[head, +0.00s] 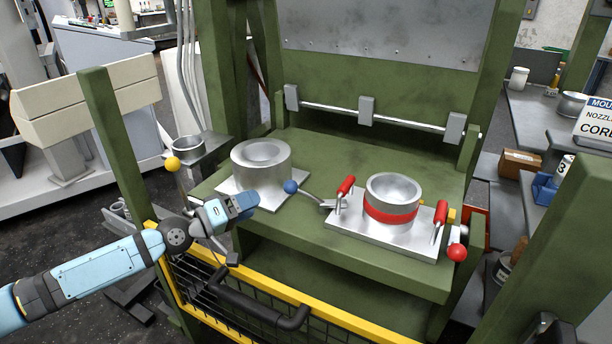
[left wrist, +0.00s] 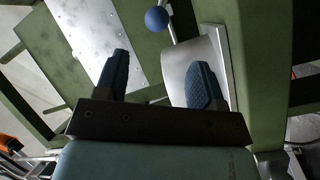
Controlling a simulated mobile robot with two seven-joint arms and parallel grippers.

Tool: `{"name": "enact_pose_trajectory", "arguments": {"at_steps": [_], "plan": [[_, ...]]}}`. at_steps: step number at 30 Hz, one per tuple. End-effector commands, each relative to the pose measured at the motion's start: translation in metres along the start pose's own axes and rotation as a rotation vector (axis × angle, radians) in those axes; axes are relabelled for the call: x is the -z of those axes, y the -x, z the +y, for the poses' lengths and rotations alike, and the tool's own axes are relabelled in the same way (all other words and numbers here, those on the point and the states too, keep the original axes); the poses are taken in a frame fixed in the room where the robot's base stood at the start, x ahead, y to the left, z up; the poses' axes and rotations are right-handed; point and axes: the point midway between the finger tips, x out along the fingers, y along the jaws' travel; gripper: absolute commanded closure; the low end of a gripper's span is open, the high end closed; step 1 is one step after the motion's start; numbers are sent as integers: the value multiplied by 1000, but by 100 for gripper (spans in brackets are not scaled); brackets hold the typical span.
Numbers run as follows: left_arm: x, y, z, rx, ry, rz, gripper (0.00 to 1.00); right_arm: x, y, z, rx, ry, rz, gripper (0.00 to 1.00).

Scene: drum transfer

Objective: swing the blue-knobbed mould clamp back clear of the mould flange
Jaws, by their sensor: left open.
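The blue knob (head: 290,187) sits on a thin metal rod that slopes down right to a small bracket (head: 333,203) at the left edge of the mould's metal plate (head: 390,238). I cannot tell whether the clamp touches the flange. The silver mould (head: 392,188) with a red band stands upright on that plate. My left gripper (head: 246,203) is open and empty, left of the knob and apart from it. In the left wrist view the knob (left wrist: 156,18) shows beyond the gap between the two blue fingers (left wrist: 159,70). My right gripper is not in view.
Red handles (head: 345,186) flank the mould, and a red ball (head: 457,252) is at the plate's right corner. A silver cylinder (head: 262,160) stands behind the left gripper. The yellow-framed mesh gate with a black handle (head: 262,307) is in front. A yellow ball (head: 172,164) is at left.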

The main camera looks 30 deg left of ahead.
Motion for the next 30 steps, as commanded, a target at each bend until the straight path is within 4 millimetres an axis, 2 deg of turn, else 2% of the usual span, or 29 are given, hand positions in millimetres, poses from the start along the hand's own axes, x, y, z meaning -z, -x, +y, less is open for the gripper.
{"name": "enact_pose_trajectory", "arguments": {"at_steps": [4,7,15,21,25,30], "plan": [[2,-10,2,-2,1,3,37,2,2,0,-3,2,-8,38],[3,-24,4,-3,3,4,37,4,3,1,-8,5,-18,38],[2,-81,4,-3,2,2,37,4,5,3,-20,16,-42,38],[0,-117,2,-2,2,1,37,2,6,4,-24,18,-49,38],[0,-130,1,-1,0,1,37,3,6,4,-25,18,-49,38],[0,-137,0,0,-2,-1,37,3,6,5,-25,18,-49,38]]}}
